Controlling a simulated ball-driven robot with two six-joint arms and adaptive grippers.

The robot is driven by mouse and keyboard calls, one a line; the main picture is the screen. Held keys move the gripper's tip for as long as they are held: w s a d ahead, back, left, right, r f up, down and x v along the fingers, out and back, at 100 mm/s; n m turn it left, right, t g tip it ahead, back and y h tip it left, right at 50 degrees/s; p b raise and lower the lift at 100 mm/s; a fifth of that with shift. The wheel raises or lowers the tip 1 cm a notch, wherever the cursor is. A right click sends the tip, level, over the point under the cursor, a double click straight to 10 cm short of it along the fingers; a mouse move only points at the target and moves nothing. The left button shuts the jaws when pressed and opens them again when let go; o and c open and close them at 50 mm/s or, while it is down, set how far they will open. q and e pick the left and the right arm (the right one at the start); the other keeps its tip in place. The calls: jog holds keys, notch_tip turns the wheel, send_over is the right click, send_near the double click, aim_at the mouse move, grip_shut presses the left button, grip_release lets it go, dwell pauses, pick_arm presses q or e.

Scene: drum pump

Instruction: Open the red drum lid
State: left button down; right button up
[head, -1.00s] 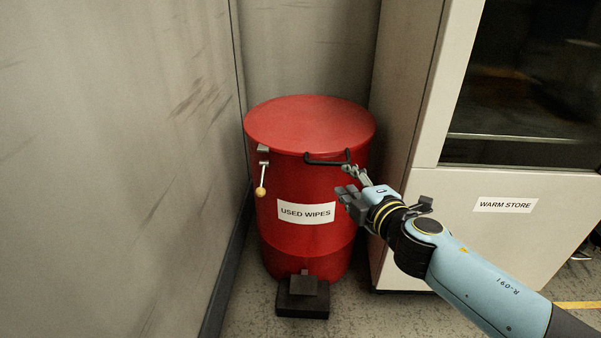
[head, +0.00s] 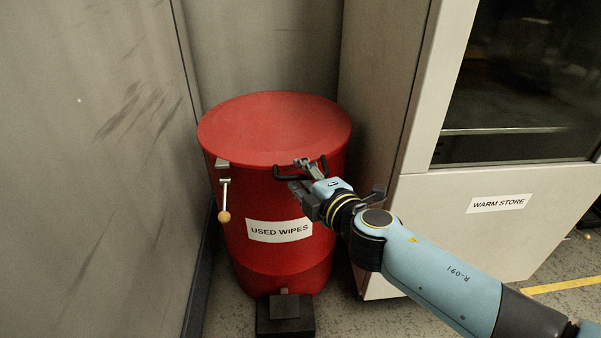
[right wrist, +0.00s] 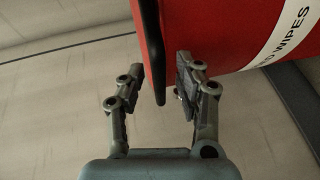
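The red drum (head: 255,265) stands in the corner with its red lid (head: 275,125) lying flat on top. A black bar handle (head: 322,166) sticks out at the lid's front right edge. My right gripper (head: 298,174) is at the handle with its fingers open. In the right wrist view the handle (right wrist: 152,50) runs between the two spread fingers, with a gap visible on the left side. A latch lever with a yellow knob (head: 224,216) hangs down at the drum's front left. My left gripper is not in view.
A grey wall is close on the drum's left. The white cabinet labelled "WARM STORE" (head: 497,204) stands close on its right. A black pedal block (head: 285,318) sits on the floor at the drum's front. Room above the lid is clear.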

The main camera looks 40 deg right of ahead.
jog(key=shift+c, duration=0.4)
grip_shut()
jog(key=shift+r, duration=0.1)
